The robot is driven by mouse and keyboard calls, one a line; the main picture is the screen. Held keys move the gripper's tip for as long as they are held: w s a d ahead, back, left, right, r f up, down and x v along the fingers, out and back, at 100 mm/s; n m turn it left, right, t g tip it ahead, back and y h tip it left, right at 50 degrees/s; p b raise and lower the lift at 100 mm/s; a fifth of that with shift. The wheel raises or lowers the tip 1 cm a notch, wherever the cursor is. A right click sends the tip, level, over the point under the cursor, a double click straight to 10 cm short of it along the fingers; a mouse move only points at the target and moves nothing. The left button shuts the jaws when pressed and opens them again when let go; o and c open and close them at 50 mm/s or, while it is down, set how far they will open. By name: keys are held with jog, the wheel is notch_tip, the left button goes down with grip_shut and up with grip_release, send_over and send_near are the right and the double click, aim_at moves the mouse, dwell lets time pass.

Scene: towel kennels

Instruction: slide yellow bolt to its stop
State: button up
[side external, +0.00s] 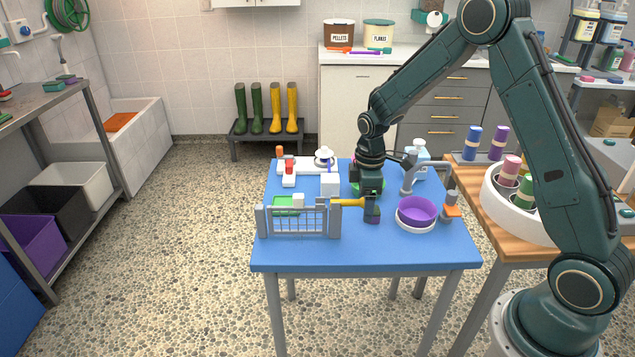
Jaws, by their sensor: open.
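The yellow bolt (347,203) is a short bar at the right end of a small grey gate (298,221) that stands upright near the front of the blue table. The bolt lies level, with its left end at the gate's right post (334,217). My gripper (371,213) points down at the bolt's right end. Its jaws are open, with the bolt's end beside or between them; I cannot tell which, nor whether they touch it. My gripper hides the bolt's right end.
A white block (330,185) and a green mat (284,205) lie behind the gate. The blue table's front strip (365,256) is clear.

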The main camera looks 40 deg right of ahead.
jog(key=shift+r, duration=4.9)
jog(key=s+a+r+m+t, duration=0.1)
jog(key=s+a+r+m, duration=0.15)
jog(key=s+r, duration=0.35)
jog(key=s+a+r+m+t, duration=0.2)
jog(key=s+a+r, duration=0.1)
jog(key=s+r, duration=0.35)
jog(key=s+a+r+m+t, duration=0.2)
jog(key=s+a+m, duration=0.1)
jog(key=s, duration=1)
jog(key=shift+s+m+t, duration=0.2)
jog(key=shift+m+t, duration=0.1)
jog(key=shift+m, duration=0.45)
